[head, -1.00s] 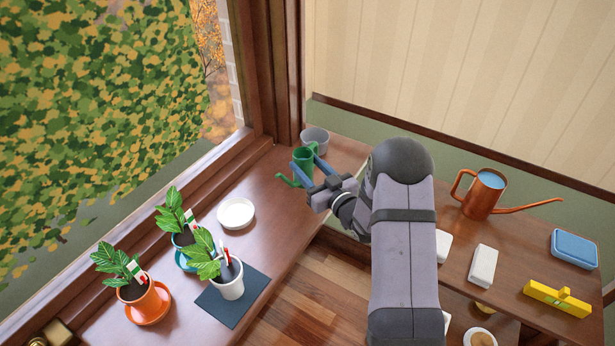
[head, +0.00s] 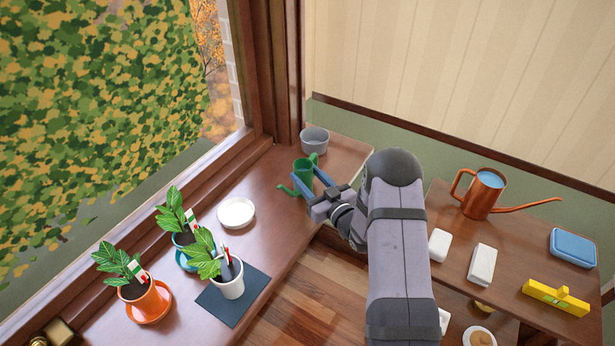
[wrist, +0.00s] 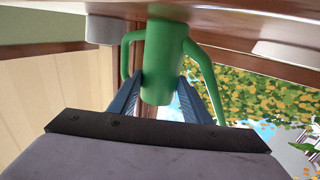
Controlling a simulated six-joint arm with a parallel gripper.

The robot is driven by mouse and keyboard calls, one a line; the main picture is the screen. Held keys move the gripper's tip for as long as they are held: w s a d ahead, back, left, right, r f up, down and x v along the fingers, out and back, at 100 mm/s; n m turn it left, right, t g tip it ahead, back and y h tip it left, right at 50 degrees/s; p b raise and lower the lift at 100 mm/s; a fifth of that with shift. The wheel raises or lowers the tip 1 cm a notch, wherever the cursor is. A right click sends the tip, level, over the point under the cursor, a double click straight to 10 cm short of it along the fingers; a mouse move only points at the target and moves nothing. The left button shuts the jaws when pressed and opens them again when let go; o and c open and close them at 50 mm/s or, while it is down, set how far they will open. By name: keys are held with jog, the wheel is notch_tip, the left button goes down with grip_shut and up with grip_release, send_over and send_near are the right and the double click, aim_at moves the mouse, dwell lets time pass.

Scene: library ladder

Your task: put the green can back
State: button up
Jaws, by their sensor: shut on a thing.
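The green can (head: 302,174) is a small watering can with a spout and a handle, on or just above the wooden sill in the head view; I cannot tell whether it touches. My gripper (head: 311,182) is shut on its body from the right front. In the wrist view the green can (wrist: 163,62) sits between the two blue fingers (wrist: 158,95), with its handle and spout to either side. The fingers cover part of its sides.
A grey pot (head: 314,142) stands just behind the can. A white saucer (head: 236,213) and several potted plants, one on a dark mat (head: 214,307), are on the sill to the left. A copper watering can (head: 483,193) stands on the right table.

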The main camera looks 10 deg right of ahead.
jog(key=o, duration=1.2)
